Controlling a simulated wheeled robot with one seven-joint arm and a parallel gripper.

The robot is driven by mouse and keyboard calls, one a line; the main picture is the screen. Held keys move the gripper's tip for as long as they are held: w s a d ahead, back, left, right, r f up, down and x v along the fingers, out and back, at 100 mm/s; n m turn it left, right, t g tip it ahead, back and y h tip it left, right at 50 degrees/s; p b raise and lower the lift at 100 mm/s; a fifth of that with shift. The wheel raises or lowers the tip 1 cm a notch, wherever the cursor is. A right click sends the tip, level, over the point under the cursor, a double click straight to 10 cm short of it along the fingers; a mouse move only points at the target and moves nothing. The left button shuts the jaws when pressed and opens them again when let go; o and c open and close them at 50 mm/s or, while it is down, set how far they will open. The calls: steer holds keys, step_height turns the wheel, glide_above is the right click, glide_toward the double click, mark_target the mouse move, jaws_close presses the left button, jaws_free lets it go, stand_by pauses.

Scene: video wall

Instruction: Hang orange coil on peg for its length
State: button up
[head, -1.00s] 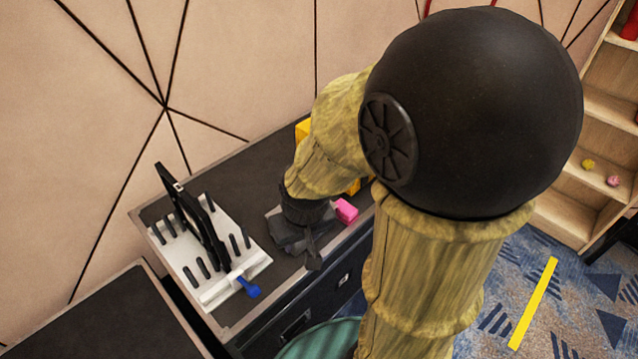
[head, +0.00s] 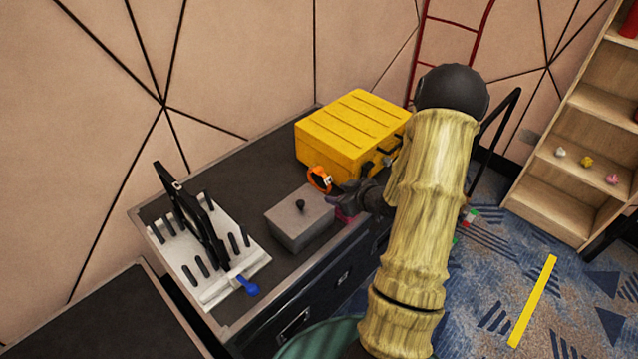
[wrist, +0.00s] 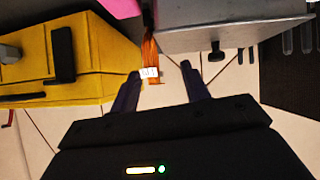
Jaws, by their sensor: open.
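The orange coil (head: 320,180) with a white tag sits between the yellow case and the grey box. In the wrist view the coil (wrist: 151,50) shows edge-on, its tag close to my fingertips. My gripper (head: 348,195) is at the coil's right in the head view. In the wrist view my gripper (wrist: 160,70) is open, and the coil lines up between its fingers. I cannot tell how deep it lies between them. The white peg board (head: 225,285) stands at the counter's left end, with several black pegs (head: 202,267) and a blue piece (head: 248,286).
The grey box (head: 300,225) with a black knob stands between the coil and the peg board. The yellow case (head: 350,125) is behind the coil. A pink block (head: 344,216) is close by my gripper. A tall black frame (head: 205,235) rises over the board. Bare counter (head: 225,180) lies behind.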

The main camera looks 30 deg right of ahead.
mark_target(322, 175)
steer(key=s+d+f+t+y, duration=0.1)
steer(key=s+d+t+y, duration=0.2)
steer(key=s+d+t, duration=0.1)
steer(key=shift+s+d+t, duration=0.25)
steer(key=shift+s+t, duration=0.4)
steer(key=shift+t, duration=0.45)
steer(key=shift+w, duration=0.1)
steer(key=p+x, duration=0.2)
steer(key=x, duration=0.9)
steer(key=shift+w+a, duration=0.25)
steer(key=shift+w, duration=0.05)
steer(key=shift+w+f, duration=0.1)
steer(key=shift+w, duration=0.1)
steer(key=shift+w+a, duration=0.1)
steer(key=p+x, duration=0.1)
steer(key=x, duration=0.1)
steer(key=p+x, duration=0.1)
steer(key=x, duration=0.2)
steer(key=shift+d+f, duration=0.1)
steer(key=shift+d, duration=0.15)
